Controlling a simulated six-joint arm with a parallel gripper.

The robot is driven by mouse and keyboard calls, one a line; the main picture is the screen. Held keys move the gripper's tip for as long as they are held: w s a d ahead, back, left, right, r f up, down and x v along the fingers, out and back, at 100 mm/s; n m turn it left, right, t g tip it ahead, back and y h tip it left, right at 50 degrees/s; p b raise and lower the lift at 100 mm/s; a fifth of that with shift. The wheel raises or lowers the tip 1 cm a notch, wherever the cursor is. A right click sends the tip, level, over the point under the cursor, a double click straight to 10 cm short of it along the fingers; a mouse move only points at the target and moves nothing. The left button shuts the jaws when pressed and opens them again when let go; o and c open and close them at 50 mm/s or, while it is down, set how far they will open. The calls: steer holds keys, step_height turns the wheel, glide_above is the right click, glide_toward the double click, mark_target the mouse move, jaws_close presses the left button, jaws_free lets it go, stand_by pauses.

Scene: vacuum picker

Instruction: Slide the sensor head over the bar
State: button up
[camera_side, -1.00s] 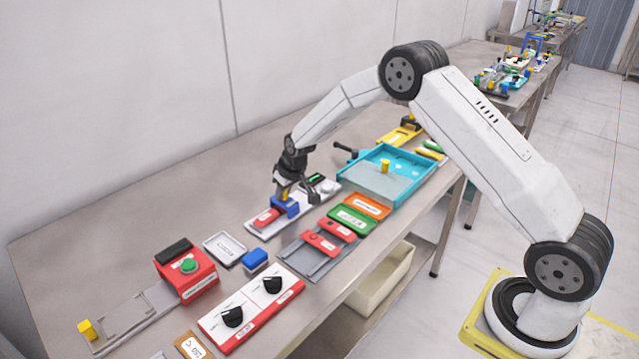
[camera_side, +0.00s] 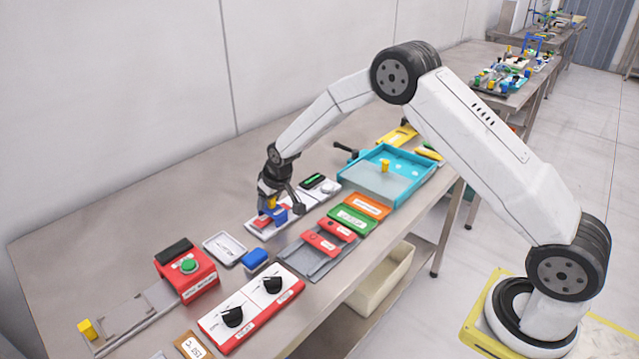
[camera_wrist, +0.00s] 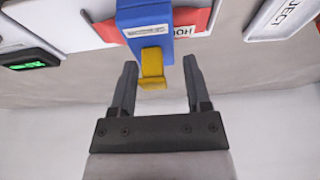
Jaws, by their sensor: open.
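The blue sensor head (camera_side: 281,214) with its yellow tab (camera_wrist: 152,68) is on the white base plate (camera_side: 257,233). In the wrist view the blue head (camera_wrist: 146,17) lies across the red bar (camera_wrist: 204,21), and red shows on both sides of it. A label on the bar is partly covered by the head. My gripper (camera_wrist: 159,64) is open, with one finger on each side of the yellow tab and gaps between. In the side view my gripper (camera_side: 272,195) is low over the head and partly hides the bar.
A green display (camera_side: 312,181) sits right of the head. A white labelled tray (camera_side: 225,248), a small blue block (camera_side: 255,259) and a red box with a green button (camera_side: 186,274) are to the left. A teal tray (camera_side: 405,195) stands at the right.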

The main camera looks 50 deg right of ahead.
mark_target(279, 214)
steer(key=shift+r, duration=0.1)
steer(key=v, duration=0.7)
steer(key=shift+r, duration=0.35)
steer(key=shift+s, duration=0.25)
steer(key=s+r+g, duration=0.2)
steer(key=s, duration=2.6)
steer(key=shift+s+a, duration=0.25)
steer(key=shift+a, duration=0.2)
